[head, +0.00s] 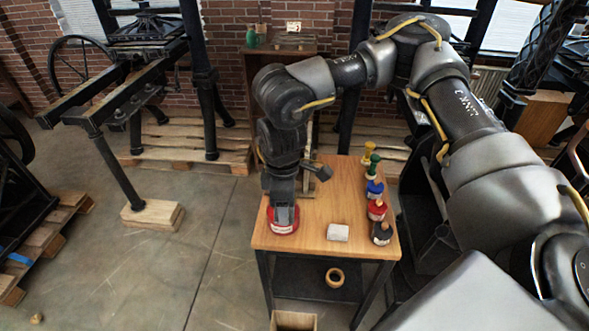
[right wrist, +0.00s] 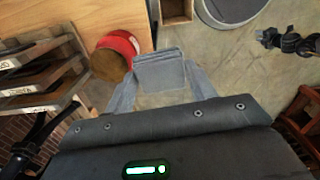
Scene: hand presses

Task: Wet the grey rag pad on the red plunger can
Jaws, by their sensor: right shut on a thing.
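The red plunger can (head: 283,227) stands near the left front edge of the wooden table (head: 310,245), with a pale label on its side. My right gripper (head: 284,214) points down over it and hides most of its top. In the right wrist view, my right gripper (right wrist: 163,88) is shut on the grey rag pad (right wrist: 165,73), a flat blue-grey block between the fingertips. The red can (right wrist: 121,42) shows beside the pad there, its brownish round top partly visible; I cannot tell whether they touch. My left gripper is out of view.
Several jars with coloured tops line the table's right side, including a blue one (head: 374,190). A pale block (head: 338,232) lies at the front middle. A wooden ring (head: 335,277) lies on the lower shelf. The table's middle is mostly clear.

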